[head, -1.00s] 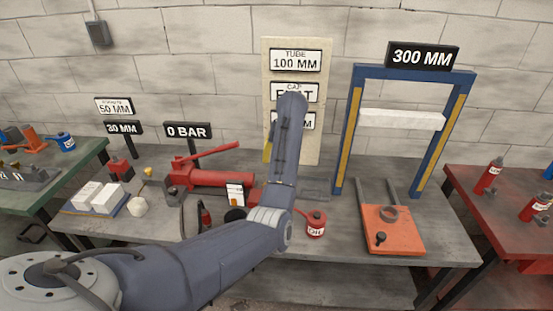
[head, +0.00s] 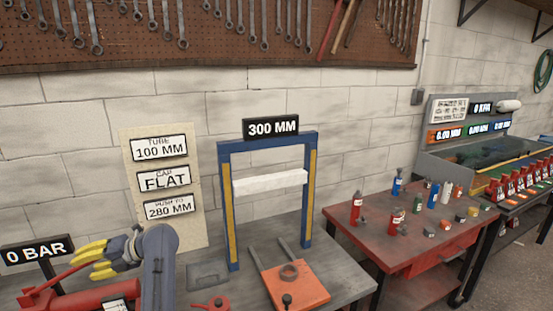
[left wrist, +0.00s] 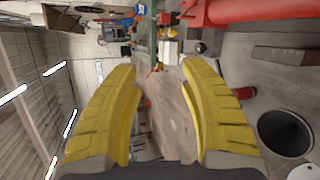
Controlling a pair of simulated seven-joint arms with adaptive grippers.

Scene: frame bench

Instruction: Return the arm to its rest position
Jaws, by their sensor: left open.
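My left gripper (head: 98,262) shows at the lower left of the head view, at the end of my grey arm. Its yellow fingers point left, above the red hydraulic pump (head: 75,300). In the left wrist view the two yellow fingers (left wrist: 160,90) stand wide apart with nothing between them. The bench shows behind and between them. The gripper holds nothing. My right gripper is in neither view.
A blue frame (head: 226,205) marked 300 MM stands on the grey bench, with an orange plate (head: 300,292) before it. A sign board (head: 200,232) leans at the wall. A red table (head: 345,218) with several bottles stands to the right.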

